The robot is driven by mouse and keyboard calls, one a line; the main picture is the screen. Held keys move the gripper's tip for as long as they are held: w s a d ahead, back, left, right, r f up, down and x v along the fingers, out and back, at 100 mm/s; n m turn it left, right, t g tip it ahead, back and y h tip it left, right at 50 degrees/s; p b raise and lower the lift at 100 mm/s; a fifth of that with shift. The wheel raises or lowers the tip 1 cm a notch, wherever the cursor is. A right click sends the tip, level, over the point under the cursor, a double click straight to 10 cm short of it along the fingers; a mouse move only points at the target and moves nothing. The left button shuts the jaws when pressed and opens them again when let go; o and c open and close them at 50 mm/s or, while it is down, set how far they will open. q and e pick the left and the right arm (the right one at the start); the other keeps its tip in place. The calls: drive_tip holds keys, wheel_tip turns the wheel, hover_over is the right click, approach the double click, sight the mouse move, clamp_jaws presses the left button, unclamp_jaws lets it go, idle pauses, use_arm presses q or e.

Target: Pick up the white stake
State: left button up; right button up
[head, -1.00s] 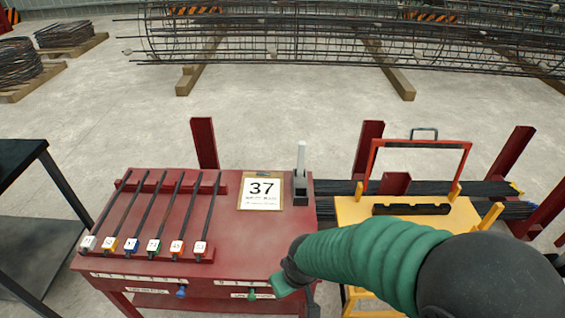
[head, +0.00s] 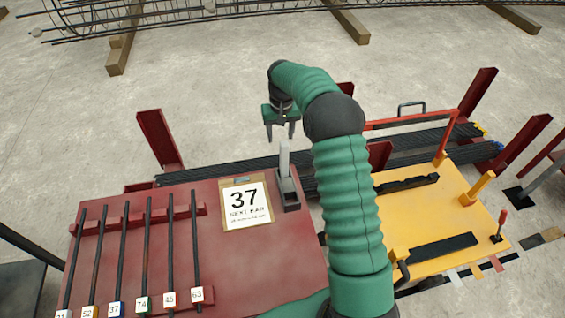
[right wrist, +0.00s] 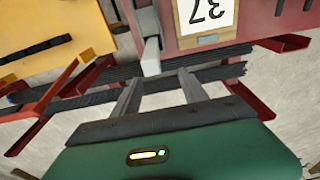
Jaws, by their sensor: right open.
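The white stake (head: 284,160) stands upright in a dark holder (head: 290,195) at the back right corner of the red table (head: 265,262). It also shows in the right wrist view (right wrist: 150,58), just beyond the fingertips. My right gripper (head: 281,136) is open and empty, a little above and behind the top of the stake. In the right wrist view its two fingers (right wrist: 157,76) are spread apart, with the stake's end near the gap between them. I cannot tell whether they touch it. My left gripper is not in view.
A card reading 37 (head: 246,203) lies left of the stake. Several dark bars (head: 145,250) with numbered tags rest on the table's left. A yellow workbench (head: 455,210) stands right. Red posts (head: 158,139) and dark rebar bundles (head: 225,168) are behind the table.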

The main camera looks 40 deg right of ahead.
sight(283, 144)
drive_tip(key=f, duration=0.3)
drive_tip(key=shift+s+d+f, duration=0.15)
drive_tip(key=shift+s+f, duration=0.4)
drive_tip(key=shift+f, duration=0.2)
wheel_tip(283, 144, down, 5)
drive_tip(key=shift+w+d+r+p, duration=0.1)
drive_tip(key=shift+r+p, duration=0.05)
drive_tip(key=shift+p, duration=0.5)
drive_tip(key=shift+d+f, duration=0.1)
drive_tip(key=shift+f, duration=0.2)
drive_tip(key=shift+d, duration=0.1)
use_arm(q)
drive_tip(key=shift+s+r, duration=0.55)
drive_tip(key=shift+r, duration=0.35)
use_arm(e)
drive_tip(key=shift+r, duration=0.1)
drive_tip(key=shift+c, duration=1)
drive_tip(key=c, duration=0.7)
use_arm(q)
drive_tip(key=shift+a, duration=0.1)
use_arm(e)
clamp_jaws()
